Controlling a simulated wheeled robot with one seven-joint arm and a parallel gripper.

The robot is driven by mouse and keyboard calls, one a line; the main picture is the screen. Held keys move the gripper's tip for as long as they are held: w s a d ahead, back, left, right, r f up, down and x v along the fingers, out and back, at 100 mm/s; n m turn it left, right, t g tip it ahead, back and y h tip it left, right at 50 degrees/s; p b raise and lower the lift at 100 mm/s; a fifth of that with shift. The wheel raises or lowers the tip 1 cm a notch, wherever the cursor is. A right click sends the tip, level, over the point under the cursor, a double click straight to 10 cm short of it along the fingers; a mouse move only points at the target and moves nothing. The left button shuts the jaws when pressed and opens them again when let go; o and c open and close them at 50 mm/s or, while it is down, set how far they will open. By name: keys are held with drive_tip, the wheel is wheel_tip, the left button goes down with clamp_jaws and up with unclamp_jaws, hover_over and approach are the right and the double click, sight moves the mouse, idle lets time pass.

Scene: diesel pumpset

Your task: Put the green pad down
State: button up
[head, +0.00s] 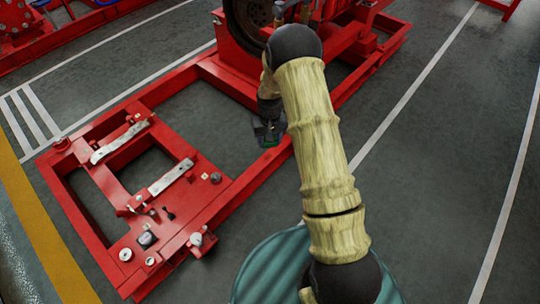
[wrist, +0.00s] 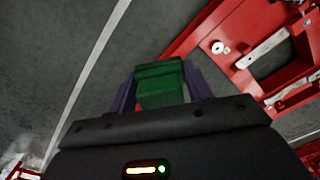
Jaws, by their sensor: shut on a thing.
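The green pad (wrist: 160,84) is a small block between the two purplish fingers of my gripper (wrist: 160,92) in the wrist view. My gripper is shut on it from both sides. In the head view my gripper (head: 269,135) is near the red frame's inner rail, and a small bit of the green pad (head: 271,141) shows at its tip. The rest of the pad is hidden by the gripper there. I cannot tell whether the pad touches the rail or is held above it.
The red pumpset frame (head: 240,185) lies on the grey floor, with two pale metal bars (head: 171,177) and several small parts on its left end. A large dark wheel (head: 250,18) stands at the back. The floor right of my arm is clear.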

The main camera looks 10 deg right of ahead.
idle(0.3)
drive_tip(key=shift+s+d+r, duration=0.1)
drive_tip(key=shift+r, duration=0.1)
drive_tip(key=s+r, duration=0.6)
drive_tip(key=shift+s+d, duration=0.25)
drive_tip(key=shift+d, duration=0.2)
